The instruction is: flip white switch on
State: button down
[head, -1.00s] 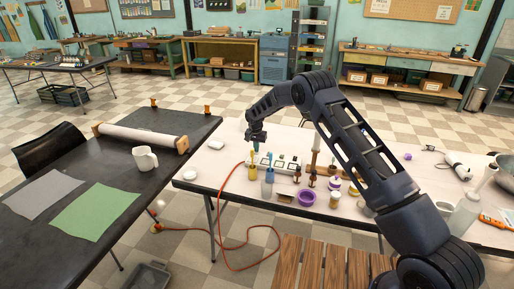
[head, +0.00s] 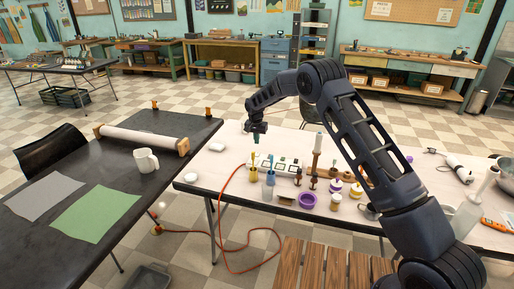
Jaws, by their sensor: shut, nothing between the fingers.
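A white power strip (head: 287,168) with several dark-edged squares on its top lies on the white table. A red cord runs to its left end. I cannot make out a separate white switch or its position at this size. My gripper (head: 256,141) points down behind and above the strip's left part, apart from it as far as I can tell. Its fingers look closed, with nothing seen between them.
Yellow and blue cups with brushes (head: 269,176) stand in front of the strip, with a purple bowl (head: 307,200) and several paint jars nearby. A brown-and-white upright (head: 317,148) stands behind. The white tabletop (head: 215,176) is fairly clear at left.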

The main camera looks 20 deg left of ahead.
notch_tip(320, 180, up, 7)
send_over(258, 153)
jog(key=s, duration=0.3)
jog(key=shift+f, duration=0.2)
jog(key=shift+w, duration=0.7)
jog(key=f, duration=0.4)
jog(key=w+f, duration=0.1)
jog(key=f, duration=0.8)
jog(key=shift+w+f, duration=0.35)
jog(key=shift+f, duration=0.05)
jog(key=shift+f, duration=0.1)
